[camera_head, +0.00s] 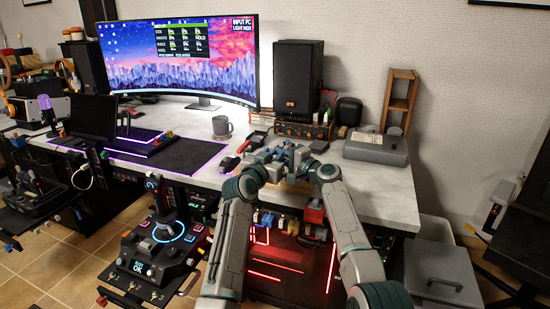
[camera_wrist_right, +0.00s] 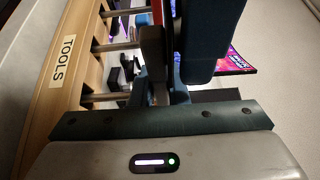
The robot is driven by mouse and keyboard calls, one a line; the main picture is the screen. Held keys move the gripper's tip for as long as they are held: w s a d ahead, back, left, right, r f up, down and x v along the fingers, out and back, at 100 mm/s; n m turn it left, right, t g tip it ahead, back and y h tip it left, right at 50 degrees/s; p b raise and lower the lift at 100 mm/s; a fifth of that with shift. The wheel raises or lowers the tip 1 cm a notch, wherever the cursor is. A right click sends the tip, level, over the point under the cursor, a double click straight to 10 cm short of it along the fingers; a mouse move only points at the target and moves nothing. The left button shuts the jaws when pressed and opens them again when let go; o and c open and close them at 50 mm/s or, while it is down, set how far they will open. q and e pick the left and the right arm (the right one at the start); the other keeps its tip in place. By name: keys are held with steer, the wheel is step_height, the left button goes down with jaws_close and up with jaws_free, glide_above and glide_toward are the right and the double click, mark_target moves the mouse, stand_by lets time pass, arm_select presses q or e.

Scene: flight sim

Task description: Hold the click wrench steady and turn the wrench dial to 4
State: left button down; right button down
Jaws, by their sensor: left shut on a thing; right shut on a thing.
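My left gripper (camera_head: 268,158) and my right gripper (camera_head: 299,158) are close together over the front edge of the desk. Both are shut on the click wrench, which is mostly hidden by the grippers in the head view. In the right wrist view my right gripper (camera_wrist_right: 178,55) has its dark blue fingers around a dark part, with a bit of red at the top edge. The dial and its numbers cannot be read in either view.
A wooden rack labelled TOOLS (camera_wrist_right: 72,65) with metal bars is close beside my right gripper. A mug (camera_head: 221,127), a speaker (camera_head: 298,78) and a grey box (camera_head: 376,148) stand on the desk (camera_head: 375,190). The desk's right front is clear.

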arm_select(q)
steer(key=shift+m+g+h, duration=0.6)
steer(key=shift+m+h, duration=0.2)
steer(key=shift+h, duration=0.3)
steer(key=c, duration=1.5)
jaws_free()
steer(key=shift+o, duration=0.2)
steer(key=v, duration=1.2)
